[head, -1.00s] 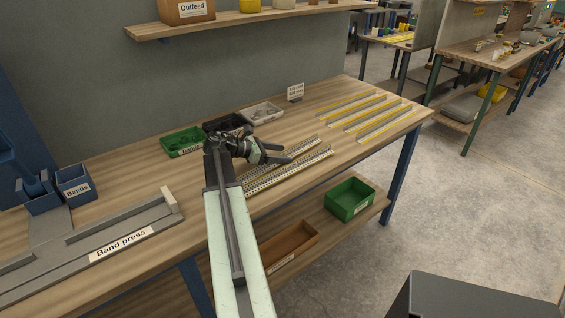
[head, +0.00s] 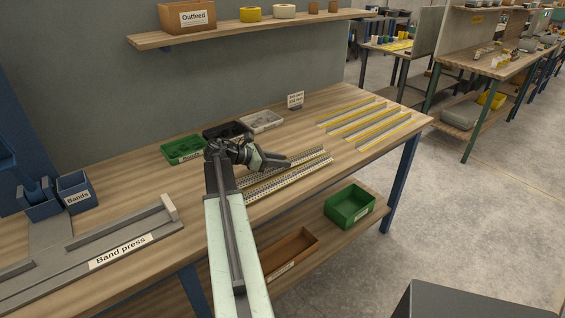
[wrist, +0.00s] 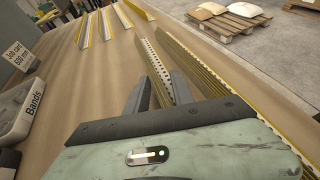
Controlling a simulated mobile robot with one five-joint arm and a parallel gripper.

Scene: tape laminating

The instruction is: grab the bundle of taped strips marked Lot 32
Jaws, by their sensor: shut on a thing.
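Two bundles of perforated, yellow-edged strips lie side by side on the bench: a rear bundle (head: 312,157) and a front bundle (head: 290,183). My gripper (head: 286,163) is low over the rear bundle. In the wrist view my gripper (wrist: 162,90) has its two fingers on either side of the rear bundle (wrist: 156,68) and is shut on it. The front bundle (wrist: 225,88) lies to the right of the fingers, apart from the held one. The bundle appears still on the bench. No Lot 32 marking is readable on either bundle.
Loose yellow-edged channels (head: 368,120) lie at the bench's far right. The band press (head: 120,250) is at left.

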